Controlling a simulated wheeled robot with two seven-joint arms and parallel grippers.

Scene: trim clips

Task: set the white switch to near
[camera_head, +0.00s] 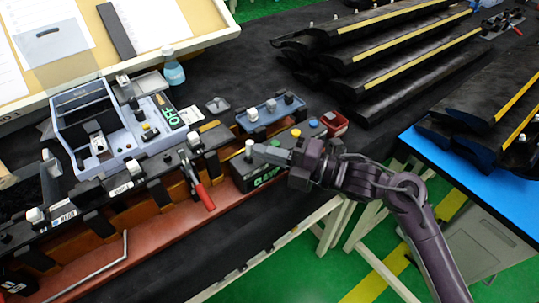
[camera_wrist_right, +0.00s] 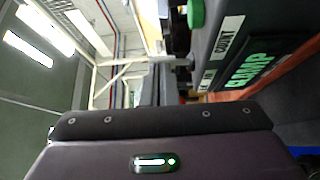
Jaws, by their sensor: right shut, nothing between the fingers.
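The white switch (camera_head: 249,146) is a small white-topped post at the left end of a dark box (camera_head: 252,181) with green CLAMP lettering. My right gripper (camera_head: 258,151) is shut and empty, its fingertips just right of the switch; I cannot tell whether they touch it. In the right wrist view the shut fingers (camera_wrist_right: 162,82) point away beside the same box (camera_wrist_right: 258,50), and the switch cannot be made out clearly. Which position the switch is in cannot be told. My left gripper is not in view.
The box also has a green button (camera_head: 275,143), a yellow button (camera_head: 296,132) and a blue button (camera_head: 313,122). A red-handled tool (camera_head: 203,192) is to the left. Black trim parts (camera_head: 400,55) are stacked at the back right.

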